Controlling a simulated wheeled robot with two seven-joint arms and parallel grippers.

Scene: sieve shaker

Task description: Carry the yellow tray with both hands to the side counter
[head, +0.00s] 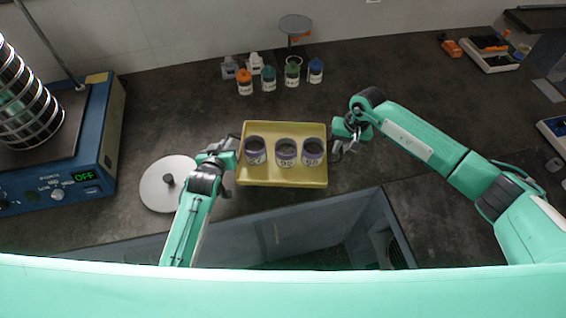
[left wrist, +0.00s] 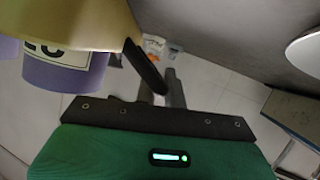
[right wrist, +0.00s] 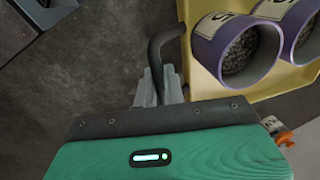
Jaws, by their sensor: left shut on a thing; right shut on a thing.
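The yellow tray (head: 282,181) is in the middle of the head view, near the counter's front edge. It holds three purple cups (head: 286,152) in a row, with dark grains inside. My left gripper (head: 233,158) is shut on the tray's dark handle (left wrist: 145,68) at its left side. My right gripper (head: 338,143) is shut on the handle (right wrist: 163,45) at its right side. The right wrist view shows two of the cups (right wrist: 236,45) and part of the tray (right wrist: 205,80). I cannot tell whether the tray touches the counter.
A blue shaker (head: 95,150) reading OFF stands at left, beside a round grey lid (head: 160,190). Several small bottles (head: 269,80) and a round-topped stand (head: 295,25) are behind the tray. A scale (head: 490,55) is at far right. The dark counter (head: 180,110) has free room.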

